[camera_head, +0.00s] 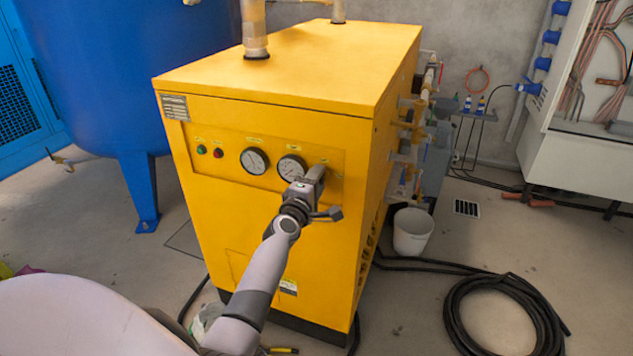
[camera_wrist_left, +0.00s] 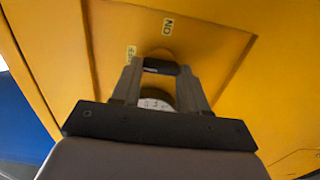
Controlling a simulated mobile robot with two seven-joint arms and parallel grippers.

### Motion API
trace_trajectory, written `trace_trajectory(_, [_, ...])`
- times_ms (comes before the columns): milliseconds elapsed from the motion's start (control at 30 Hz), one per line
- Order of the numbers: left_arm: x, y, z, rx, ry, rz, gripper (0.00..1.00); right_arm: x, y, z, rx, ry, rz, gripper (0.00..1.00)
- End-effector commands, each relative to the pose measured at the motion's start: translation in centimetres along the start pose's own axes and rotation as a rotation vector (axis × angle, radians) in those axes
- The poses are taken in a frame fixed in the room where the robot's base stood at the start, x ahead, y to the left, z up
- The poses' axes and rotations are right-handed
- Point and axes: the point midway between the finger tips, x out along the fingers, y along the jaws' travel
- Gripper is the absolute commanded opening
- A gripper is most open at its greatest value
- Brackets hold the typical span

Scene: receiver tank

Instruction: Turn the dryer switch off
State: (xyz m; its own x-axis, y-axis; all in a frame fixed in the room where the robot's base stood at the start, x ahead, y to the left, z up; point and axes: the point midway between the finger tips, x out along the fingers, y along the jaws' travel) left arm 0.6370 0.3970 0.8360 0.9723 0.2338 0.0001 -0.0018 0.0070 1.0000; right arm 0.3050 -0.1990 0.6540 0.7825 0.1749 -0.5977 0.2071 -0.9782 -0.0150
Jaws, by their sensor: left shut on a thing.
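The yellow dryer (camera_head: 230,200) stands in the middle of the head view, with a front panel carrying a green and a red button (camera_head: 218,153) and two round gauges (camera_head: 254,161). My left gripper (camera_head: 318,172) is at the right end of this panel and covers the switch there. In the left wrist view, my left gripper (camera_wrist_left: 160,68) is shut on the dark switch (camera_wrist_left: 160,67), between its fingertips. Small labels (camera_wrist_left: 167,25) show on the panel beside it. A gauge face (camera_wrist_left: 155,103) shows between the fingers. The switch's exact angle is hard to tell. My right gripper is not in view.
A blue tank (camera_head: 120,80) stands left of the dryer. Pipes, a white bucket (camera_head: 412,231) and a coiled black hose (camera_head: 490,310) are to its right. A white cabinet (camera_head: 575,160) is at the far right. Floor right of the dryer is partly clear.

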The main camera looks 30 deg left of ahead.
Motion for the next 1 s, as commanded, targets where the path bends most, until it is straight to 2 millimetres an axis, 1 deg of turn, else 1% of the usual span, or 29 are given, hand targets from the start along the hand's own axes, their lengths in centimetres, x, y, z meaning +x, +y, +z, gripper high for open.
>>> trace_trajectory(400, [0.0,-0.1,0.0,-0.013,-0.001,-0.002,0.13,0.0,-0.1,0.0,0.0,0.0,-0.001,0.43])
trace_trajectory(433, [0.0,-0.1,0.0,-0.013,-0.001,-0.002,0.47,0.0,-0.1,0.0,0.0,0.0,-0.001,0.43])
trace_trajectory(467, [0.0,-0.1,0.0,-0.013,-0.001,-0.002,0.54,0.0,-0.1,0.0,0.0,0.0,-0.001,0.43])
trace_trajectory(800, [-0.2,0.0,0.0,-0.009,0.0,-0.001,0.54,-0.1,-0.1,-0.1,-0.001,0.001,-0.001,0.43])
trace_trajectory(867, [-0.5,0.0,0.0,-0.008,0.0,-0.002,0.54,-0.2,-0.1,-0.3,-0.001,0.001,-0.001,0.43])
trace_trajectory(1000, [-1.9,0.1,0.0,-0.007,-0.001,-0.004,0.54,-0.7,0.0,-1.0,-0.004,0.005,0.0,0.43])
